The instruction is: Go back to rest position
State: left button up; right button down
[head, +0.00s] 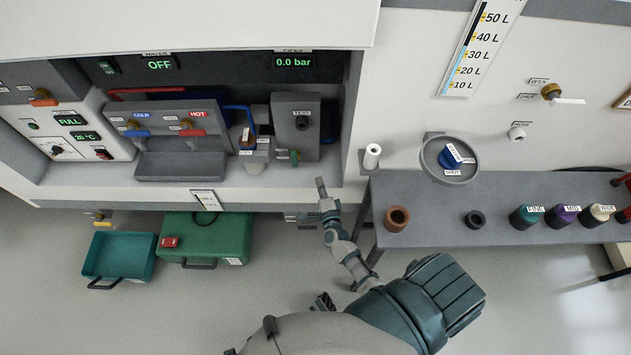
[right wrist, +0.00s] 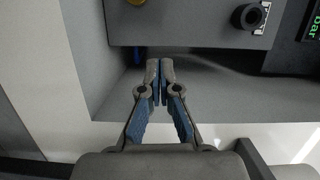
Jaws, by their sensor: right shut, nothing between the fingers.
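My right gripper (head: 321,186) is at the front edge of the service bay, left of the grey side table. In the right wrist view its two fingers (right wrist: 159,68) are together with nothing between them. They point toward the inside corner of the bay, below a grey box (right wrist: 190,22), and look clear of it. My left gripper does not show.
The bay holds the grey test panel (head: 295,122) and the hot and cold taps panel (head: 170,125). A green case (head: 215,240) and a teal bin (head: 118,257) stand on the floor.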

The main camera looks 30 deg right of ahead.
jog(key=s+a+f+n+g+y, duration=0.3)
jog(key=s+a+f+n+y, duration=0.1)
jog(key=s+a+f+n, duration=0.3)
jog(key=s+a+f+n+g+y, duration=0.3)
jog(key=s+a+f+n+g, duration=0.15)
jog(key=f+n, duration=0.4)
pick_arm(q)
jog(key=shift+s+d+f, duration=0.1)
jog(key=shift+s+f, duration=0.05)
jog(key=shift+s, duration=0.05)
pick_arm(e)
jog(key=s+f+n+g+h, duration=0.1)
jog(key=s+f+n+g, duration=0.3)
jog(key=s, duration=0.6)
jog(key=s+f+n+g, duration=0.3)
jog(key=s+f, duration=0.4)
jog(key=s, duration=0.4)
jog(key=shift+s+d+f+n+g+h, duration=0.15)
jog(key=shift+s+d+n+g+h, duration=0.1)
jog(key=shift+n+g+h, duration=0.15)
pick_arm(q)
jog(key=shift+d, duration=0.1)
